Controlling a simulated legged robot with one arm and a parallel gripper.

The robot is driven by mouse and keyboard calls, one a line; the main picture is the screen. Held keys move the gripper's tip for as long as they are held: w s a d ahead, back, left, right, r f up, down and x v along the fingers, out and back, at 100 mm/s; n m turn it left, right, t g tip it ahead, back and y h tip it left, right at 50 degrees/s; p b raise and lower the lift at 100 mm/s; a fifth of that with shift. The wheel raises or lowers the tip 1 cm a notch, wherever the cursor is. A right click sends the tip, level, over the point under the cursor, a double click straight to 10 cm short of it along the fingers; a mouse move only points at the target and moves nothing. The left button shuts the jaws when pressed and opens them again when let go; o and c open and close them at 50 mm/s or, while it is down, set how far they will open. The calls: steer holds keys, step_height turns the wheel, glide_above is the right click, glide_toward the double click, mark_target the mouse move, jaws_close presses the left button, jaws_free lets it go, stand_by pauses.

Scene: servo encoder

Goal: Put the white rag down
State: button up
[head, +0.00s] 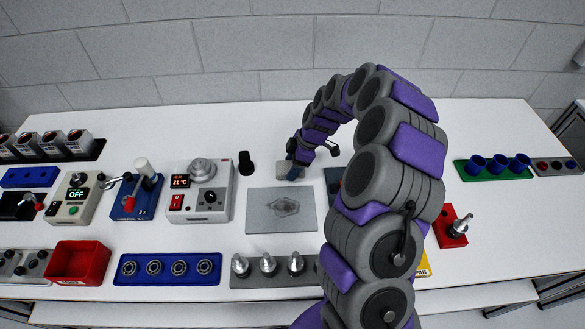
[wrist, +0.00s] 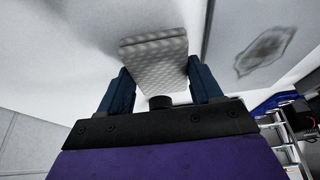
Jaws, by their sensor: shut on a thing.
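The white rag is a folded, dimpled whitish pad (wrist: 155,62). It sits between the two blue fingers of my gripper (wrist: 162,84) in the wrist view. My gripper (head: 294,171) is shut on it. In the head view the rag (head: 283,170) shows as a small pale block at the fingertips, just behind a grey plate with a dark smear (head: 262,222). It is at or close above the white tabletop; I cannot tell whether it touches. The plate also shows at the upper right of the wrist view (wrist: 228,28).
A black knob-like piece (head: 245,163) and a grey heater unit (head: 214,205) stand left of the rag. A dark flat piece (head: 333,183) lies to its right, partly behind my arm. The white table (head: 250,125) is clear toward the wall.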

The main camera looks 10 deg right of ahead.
steer(key=shift+f, duration=0.65)
steer(key=shift+a+r, duration=0.1)
steer(key=shift+a, duration=0.05)
steer(key=shift+s+f+b, duration=0.1)
steer(key=shift+f+b, duration=0.3)
